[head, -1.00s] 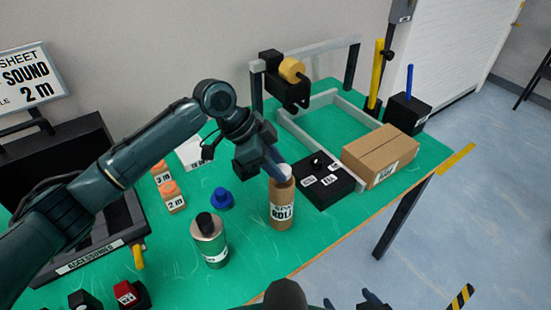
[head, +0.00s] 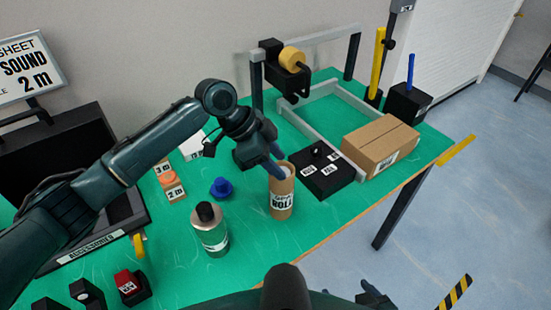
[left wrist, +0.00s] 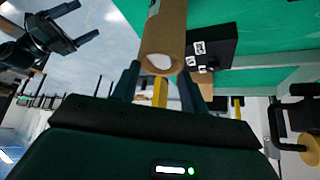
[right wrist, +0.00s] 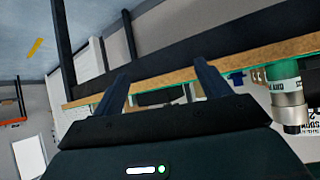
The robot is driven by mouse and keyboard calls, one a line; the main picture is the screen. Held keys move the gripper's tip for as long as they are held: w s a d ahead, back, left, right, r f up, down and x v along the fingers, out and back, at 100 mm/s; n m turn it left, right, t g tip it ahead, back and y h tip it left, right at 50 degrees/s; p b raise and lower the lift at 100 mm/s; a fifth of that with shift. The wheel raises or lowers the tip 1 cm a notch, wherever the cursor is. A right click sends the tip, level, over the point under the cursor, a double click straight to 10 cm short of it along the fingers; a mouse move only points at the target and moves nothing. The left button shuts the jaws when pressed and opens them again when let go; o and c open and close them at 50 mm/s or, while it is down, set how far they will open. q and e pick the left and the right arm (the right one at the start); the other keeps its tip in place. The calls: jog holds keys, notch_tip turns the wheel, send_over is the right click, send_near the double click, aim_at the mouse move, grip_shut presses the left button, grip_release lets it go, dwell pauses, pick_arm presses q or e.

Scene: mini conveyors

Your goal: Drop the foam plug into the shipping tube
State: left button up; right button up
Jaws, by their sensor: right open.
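The shipping tube (head: 282,200) is an upright brown cardboard cylinder with a printed label, standing near the front edge of the green table. It also shows in the left wrist view (left wrist: 166,30). The white foam plug (left wrist: 157,62) appears as a pale round face inside the tube's mouth in the left wrist view; how deep it sits I cannot tell. My left gripper (head: 277,163) is at the tube's top, its fingers apart with nothing held between them. My right gripper (right wrist: 160,85) is open and empty, low in front of the table.
A black box with labels (head: 322,182) and a cardboard carton (head: 380,148) stand right of the tube. A silver bottle (head: 210,232) and blue knob (head: 221,187) are to its left. A grey frame (head: 310,95) lies behind.

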pick_arm(q)
jog(key=shift+o, duration=1.2)
jog(key=shift+s+f, duration=0.1)
jog(key=shift+f, duration=0.1)
pick_arm(e)
jog(key=shift+s+f, duration=0.1)
pick_arm(q)
jog(key=shift+a+r, duration=0.2)
jog(key=shift+r, duration=0.05)
jog(key=b+v, duration=0.1)
jog(key=v, duration=1.1)
jog(key=shift+r+b, duration=0.3)
jog(key=shift+r, duration=0.1)
pick_arm(e)
jog(key=shift+w+a, duration=0.2)
jog(key=shift+w, duration=0.05)
pick_arm(q)
jog(key=shift+a, duration=0.1)
pick_arm(e)
jog(key=shift+w+a, duration=0.1)
